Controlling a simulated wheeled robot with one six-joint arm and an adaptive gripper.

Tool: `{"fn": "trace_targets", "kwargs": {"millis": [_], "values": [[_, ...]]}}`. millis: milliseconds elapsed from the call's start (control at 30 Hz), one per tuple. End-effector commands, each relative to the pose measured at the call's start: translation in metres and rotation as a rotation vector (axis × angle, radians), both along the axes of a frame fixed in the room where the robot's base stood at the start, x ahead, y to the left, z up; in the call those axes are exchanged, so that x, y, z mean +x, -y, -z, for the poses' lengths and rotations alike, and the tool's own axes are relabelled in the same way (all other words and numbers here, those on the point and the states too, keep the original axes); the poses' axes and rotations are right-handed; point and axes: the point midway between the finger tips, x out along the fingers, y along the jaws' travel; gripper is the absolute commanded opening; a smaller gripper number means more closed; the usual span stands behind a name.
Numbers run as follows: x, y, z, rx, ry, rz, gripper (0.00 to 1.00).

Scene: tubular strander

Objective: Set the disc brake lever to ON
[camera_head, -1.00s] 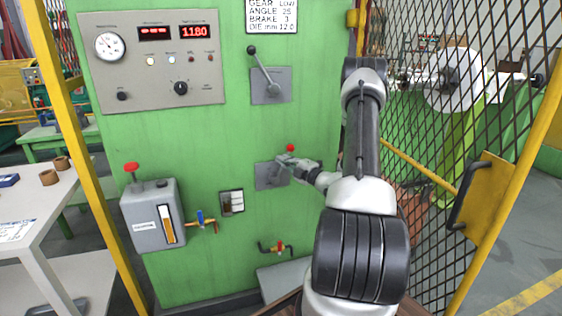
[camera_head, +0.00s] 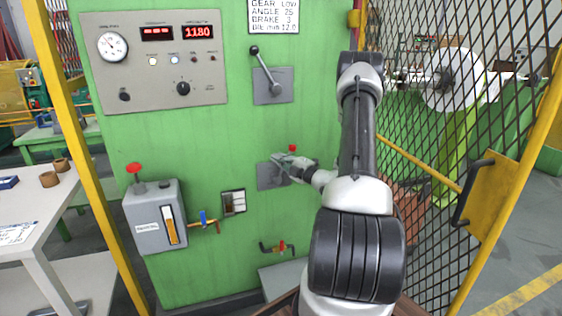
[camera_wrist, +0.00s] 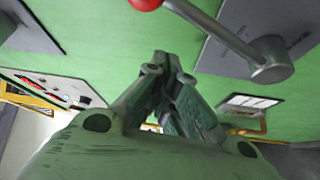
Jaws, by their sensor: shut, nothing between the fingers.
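The disc brake lever has a red ball knob (camera_head: 292,148) and a grey plate (camera_head: 266,177) low on the green cabinet. In the wrist view, its grey shaft (camera_wrist: 215,31) runs from the red knob at the top edge to a round hub on the plate at the upper right. My gripper (camera_head: 277,157) is in front of the plate and hides most of the lever in the head view. In the wrist view, my gripper (camera_wrist: 162,60) is shut and empty, with its fingertips below and apart from the shaft in the picture.
Another lever with a black knob (camera_head: 254,50) is above. A grey box with a red button (camera_head: 134,168), a small framed window (camera_head: 233,202) and a red-handled valve (camera_head: 282,246) are nearby. A yellow-framed mesh guard (camera_head: 440,110) stands to the right.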

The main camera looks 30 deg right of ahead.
Motion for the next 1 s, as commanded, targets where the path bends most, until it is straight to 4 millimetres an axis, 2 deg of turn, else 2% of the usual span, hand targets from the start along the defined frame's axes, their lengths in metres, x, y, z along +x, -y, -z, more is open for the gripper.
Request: {"fn": "trace_targets", "kwargs": {"millis": [500,600,733,1000], "values": [[-0.078,0.015,0.016,0.001,0.000,0.000,0.00],[-0.089,0.018,0.018,0.000,0.001,-0.001,0.00],[-0.095,0.018,0.020,0.000,0.001,-0.003,0.00],[-0.096,0.018,0.020,0.000,0.001,-0.003,0.00]]}}
